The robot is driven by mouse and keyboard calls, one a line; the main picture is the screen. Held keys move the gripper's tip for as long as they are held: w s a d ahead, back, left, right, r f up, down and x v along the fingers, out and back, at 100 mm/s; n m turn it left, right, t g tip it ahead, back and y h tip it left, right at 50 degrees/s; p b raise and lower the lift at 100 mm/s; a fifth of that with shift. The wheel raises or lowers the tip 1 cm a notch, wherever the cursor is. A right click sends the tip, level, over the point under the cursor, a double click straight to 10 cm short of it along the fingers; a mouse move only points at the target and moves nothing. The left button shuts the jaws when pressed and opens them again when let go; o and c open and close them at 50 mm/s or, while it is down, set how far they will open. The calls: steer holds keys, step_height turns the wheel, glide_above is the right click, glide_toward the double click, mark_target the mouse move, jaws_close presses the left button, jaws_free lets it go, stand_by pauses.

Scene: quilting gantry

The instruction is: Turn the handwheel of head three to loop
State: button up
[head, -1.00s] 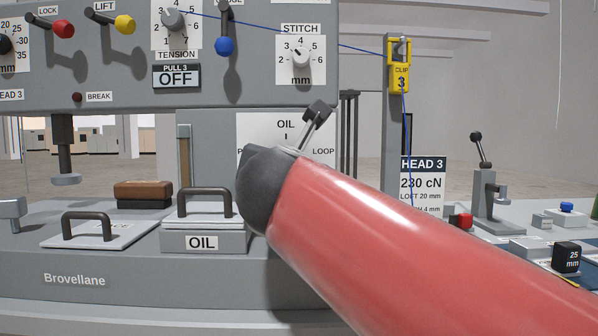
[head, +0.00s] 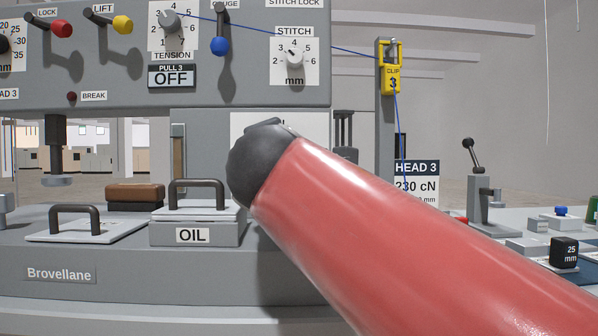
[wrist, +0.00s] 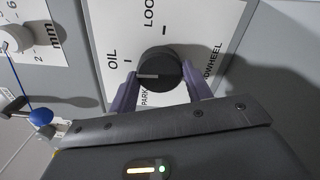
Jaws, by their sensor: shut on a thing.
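The handwheel (wrist: 172,66) is a round black knob with a grey pointer line in the wrist view. It sits on a white plate (wrist: 190,22) lettered OIL, LOOP, PARK and HANDWHEEL. The pointer faces left in that view, between the OIL mark and the PARK lettering, close to OIL. My gripper (wrist: 160,70) is shut on the handwheel, with one purple finger on each side. In the head view my red arm hides the gripper, the handwheel and most of the plate (head: 315,123).
The upper panel carries a STITCH dial (head: 294,58), a TENSION dial (head: 169,20) and a blue lever knob (head: 220,46). A lidded OIL box (head: 197,233) stands left of my arm. A yellow clip (head: 390,70) holds blue thread at right. A lever stand (head: 483,200) is further right.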

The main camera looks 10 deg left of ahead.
steer(key=m+b, duration=0.2)
steer(key=m, duration=0.3)
steer(key=shift+f+m, duration=0.15)
steer(key=shift+m, duration=0.15)
steer(key=m+b, duration=0.1)
steer(key=m, duration=0.4)
steer(key=shift+m, duration=0.3)
steer(key=o, duration=1)
steer(key=b+v, duration=0.1)
steer(key=v, duration=0.6)
steer(key=shift+s, duration=0.4)
